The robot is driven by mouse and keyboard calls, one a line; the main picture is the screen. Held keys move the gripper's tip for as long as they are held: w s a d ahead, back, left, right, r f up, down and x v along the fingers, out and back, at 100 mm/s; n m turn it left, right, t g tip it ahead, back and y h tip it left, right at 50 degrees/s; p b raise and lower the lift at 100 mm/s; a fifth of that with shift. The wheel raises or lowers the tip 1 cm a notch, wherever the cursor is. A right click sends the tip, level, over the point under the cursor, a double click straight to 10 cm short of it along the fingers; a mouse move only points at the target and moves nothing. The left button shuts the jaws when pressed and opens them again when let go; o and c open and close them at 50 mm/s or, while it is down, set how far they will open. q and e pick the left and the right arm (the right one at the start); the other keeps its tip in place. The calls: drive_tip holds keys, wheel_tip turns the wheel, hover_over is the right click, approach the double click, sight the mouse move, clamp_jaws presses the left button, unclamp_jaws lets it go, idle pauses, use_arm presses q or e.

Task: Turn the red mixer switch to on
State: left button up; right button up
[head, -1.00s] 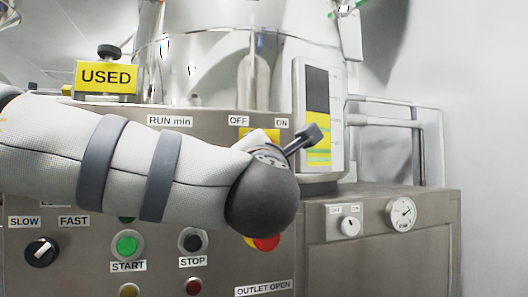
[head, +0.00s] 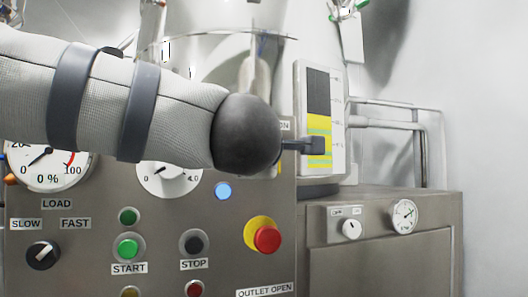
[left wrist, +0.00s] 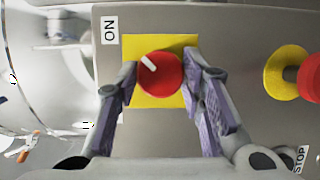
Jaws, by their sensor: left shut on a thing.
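The red mixer switch (left wrist: 160,74) is a round knob on a yellow plate (left wrist: 152,100) in the left wrist view. Its white mark points up-left, toward the ON label (left wrist: 110,30). My left gripper (left wrist: 161,80) is shut on the knob, with one finger on each side. No OFF label shows in the left wrist view. In the head view my left arm covers the switch and most of the gripper; only the end of the ON label (head: 285,125) shows beside the wrist. My right gripper is in neither view.
A red emergency button on a yellow base (head: 266,238) sits below the switch; it also shows in the left wrist view (left wrist: 312,78). START (head: 128,248) and STOP (head: 194,244) buttons are lower left. A blue lamp (head: 223,190) is lit. A steel cabinet with a gauge (head: 403,216) stands right.

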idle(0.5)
use_arm(q)
drive_tip(key=o, duration=1.1)
drive_tip(key=shift+o, duration=0.2)
drive_tip(key=shift+s, duration=0.1)
drive_tip(key=s, duration=1.1)
drive_tip(key=shift+s+a, duration=0.4)
drive_tip(key=shift+a, duration=0.05)
